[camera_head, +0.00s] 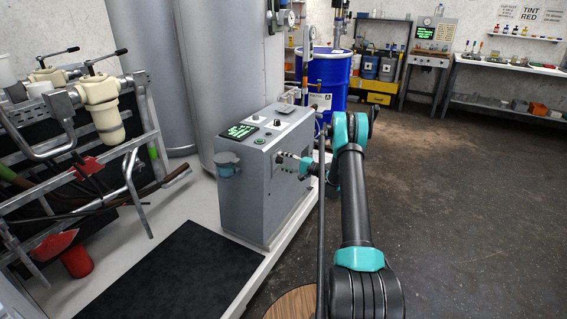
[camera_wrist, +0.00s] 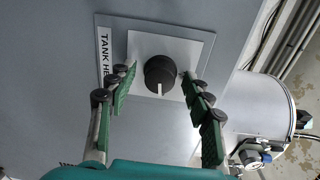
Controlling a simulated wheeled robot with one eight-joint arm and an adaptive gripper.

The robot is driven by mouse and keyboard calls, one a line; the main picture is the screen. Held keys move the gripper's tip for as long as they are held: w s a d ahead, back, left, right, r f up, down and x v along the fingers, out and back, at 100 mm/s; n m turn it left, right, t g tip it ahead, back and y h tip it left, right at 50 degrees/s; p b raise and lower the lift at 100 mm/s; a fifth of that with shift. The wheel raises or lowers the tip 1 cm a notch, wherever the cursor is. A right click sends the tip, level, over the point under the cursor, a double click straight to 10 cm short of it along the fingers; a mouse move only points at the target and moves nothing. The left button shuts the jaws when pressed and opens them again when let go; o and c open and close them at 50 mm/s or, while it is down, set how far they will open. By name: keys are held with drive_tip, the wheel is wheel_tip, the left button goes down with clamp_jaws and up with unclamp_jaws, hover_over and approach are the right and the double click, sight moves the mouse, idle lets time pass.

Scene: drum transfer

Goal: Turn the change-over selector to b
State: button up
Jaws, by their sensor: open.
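A round black knob (camera_wrist: 159,76) with a white pointer line sits on a pale square plate in the wrist view. The line points toward the bottom of that picture. A label (camera_wrist: 104,50) beside it reads "TANK HE", its end hidden by my finger. No letter b is readable, so I cannot tell whether this is the change-over selector. My gripper (camera_wrist: 158,72) is open, its green-padded fingers on either side of the knob; contact is unclear. In the head view, my gripper (camera_head: 303,165) is at the right-hand side of the grey cabinet (camera_head: 243,198).
The cabinet's top has a green-text screen (camera_head: 239,131) and small controls. A tall grey tank (camera_head: 222,70) stands behind it, and a blue drum (camera_head: 327,76) farther back. A pipe-filled rack (camera_head: 85,155) is at left. The floor (camera_head: 470,190) at right is clear.

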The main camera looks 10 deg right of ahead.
drive_tip(key=v, duration=1.2)
drive_tip(key=s+a+r+n+g+h, duration=0.25)
drive_tip(key=s+a+r, duration=0.25)
drive_tip(key=s, duration=0.4)
drive_tip(key=s+a+r+n+g+h, duration=0.1)
drive_tip(key=s+a+r+g+h, duration=0.1)
drive_tip(key=s+a+r+h, duration=0.5)
drive_tip(key=s+d+f+n+h, duration=0.1)
drive_tip(key=s+d, duration=0.1)
drive_tip(key=s, duration=0.9)
drive_tip(key=s+d+f+n+g+h, duration=0.1)
drive_tip(key=s+d+n+h, duration=0.1)
drive_tip(key=s, duration=0.8)
drive_tip(key=s+d+f+n+h, duration=0.1)
drive_tip(key=s+d+f, duration=0.1)
drive_tip(key=s, duration=0.9)
drive_tip(key=shift+s+d+g+h, duration=0.15)
drive_tip(key=shift+s+g+h, duration=0.2)
